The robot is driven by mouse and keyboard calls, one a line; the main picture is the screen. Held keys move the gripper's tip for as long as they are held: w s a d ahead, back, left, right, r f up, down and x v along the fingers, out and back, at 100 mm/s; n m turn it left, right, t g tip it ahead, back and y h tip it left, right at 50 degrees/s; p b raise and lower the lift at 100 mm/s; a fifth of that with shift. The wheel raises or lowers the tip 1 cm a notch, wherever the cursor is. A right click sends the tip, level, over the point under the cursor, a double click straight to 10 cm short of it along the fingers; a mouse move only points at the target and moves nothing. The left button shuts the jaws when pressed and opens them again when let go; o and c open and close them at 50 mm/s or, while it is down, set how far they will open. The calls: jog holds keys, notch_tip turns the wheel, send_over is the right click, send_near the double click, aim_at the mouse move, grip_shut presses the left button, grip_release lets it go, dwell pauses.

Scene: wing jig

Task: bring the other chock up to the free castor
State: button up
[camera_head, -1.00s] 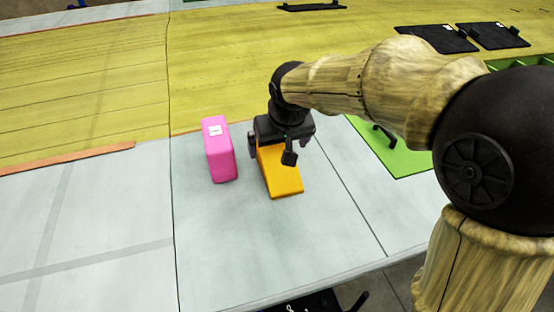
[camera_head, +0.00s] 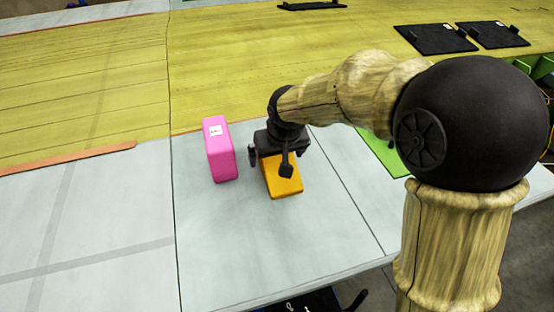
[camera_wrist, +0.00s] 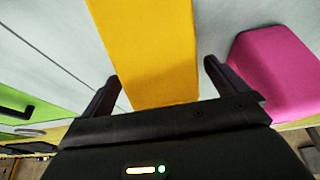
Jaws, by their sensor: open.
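An orange block (camera_head: 282,189) lies on the pale grey surface, with its far end hidden behind my gripper. My gripper (camera_head: 269,164) is open over it. In the wrist view the orange block (camera_wrist: 150,45) runs between the two spread fingers, with a gap visible beside each finger. A pink block (camera_head: 221,158) with a white label stands just left of my gripper, apart from the orange one. The pink block (camera_wrist: 275,75) also shows at the right of the wrist view, close to one finger. I cannot make out a castor or a clearly wedge-shaped chock.
A yellow panel (camera_head: 270,65) lies behind the blocks, with an orange strip (camera_head: 70,158) along its left front edge. A green panel (camera_head: 380,155) lies at right, partly behind my arm. Black mats (camera_head: 437,38) lie at the back right. The grey surface (camera_head: 90,230) at left is clear.

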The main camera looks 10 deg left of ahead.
jog(key=shift+c, duration=0.2)
jog(key=shift+r, duration=0.1)
jog(key=c, duration=1.8)
jog(key=shift+r, duration=0.1)
notch_tip(320, 180, up, 10)
jog(key=shift+f, duration=0.1)
